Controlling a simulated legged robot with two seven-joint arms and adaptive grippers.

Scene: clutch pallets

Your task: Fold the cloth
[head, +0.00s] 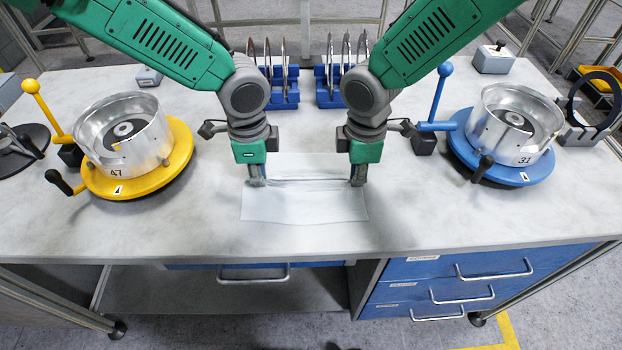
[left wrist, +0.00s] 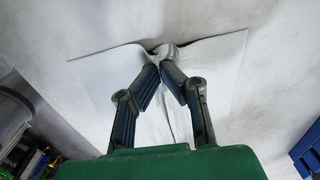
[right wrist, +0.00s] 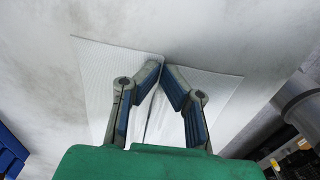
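A white cloth (head: 303,207) lies on the bench top in front of me, with a raised ridge running between my two grippers. My left gripper (head: 257,183) points down at the cloth's left side. In the left wrist view its fingertips (left wrist: 165,60) meet on a pinched, bunched bit of cloth (left wrist: 218,60). My right gripper (head: 357,182) points down at the cloth's right side. In the right wrist view its fingertips (right wrist: 164,66) come together at a crease in the cloth (right wrist: 212,85). The cloth's far part is partly hidden behind the grippers.
A yellow turntable (head: 179,165) with a metal drum stands at left, a blue turntable (head: 540,172) with a drum at right. Blue racks (head: 284,95) holding discs stand behind the cloth. The bench (head: 430,215) is clear around the cloth; its front edge is close.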

